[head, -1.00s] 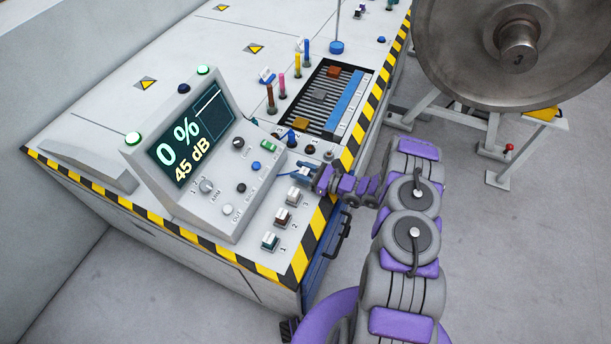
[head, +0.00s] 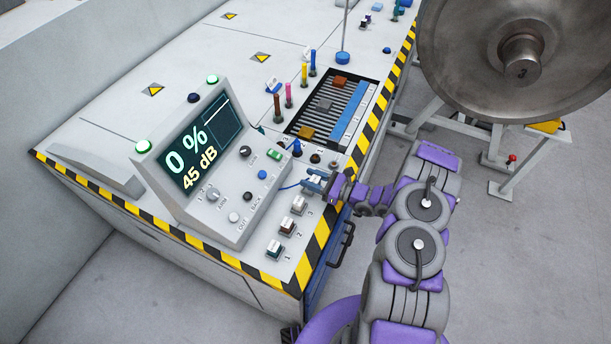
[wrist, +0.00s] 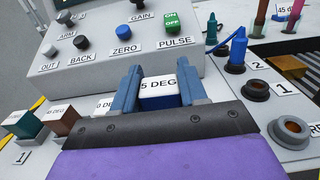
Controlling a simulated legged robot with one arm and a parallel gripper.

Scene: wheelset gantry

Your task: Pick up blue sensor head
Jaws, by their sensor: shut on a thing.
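My gripper (wrist: 158,70) is shut on a blue block with a white top labelled "5 DEG", the blue sensor head (wrist: 160,102), in the wrist view. The blue-grey fingers stand on either side of it, and its lower part is hidden by my gripper body. In the head view my gripper (head: 318,180) is over the front strip of the console, to the right of the control panel. The head is mostly hidden there, and I cannot tell whether it is clear of the surface.
A row of similar blocks stands beside it: teal (head: 274,248), brown (head: 286,225) and a white-topped one (head: 299,203). The sloped control panel (head: 222,190) rises close to my fingers. Round sockets (wrist: 255,90) lie to the right. A large metal wheel (head: 520,70) stands beyond the console.

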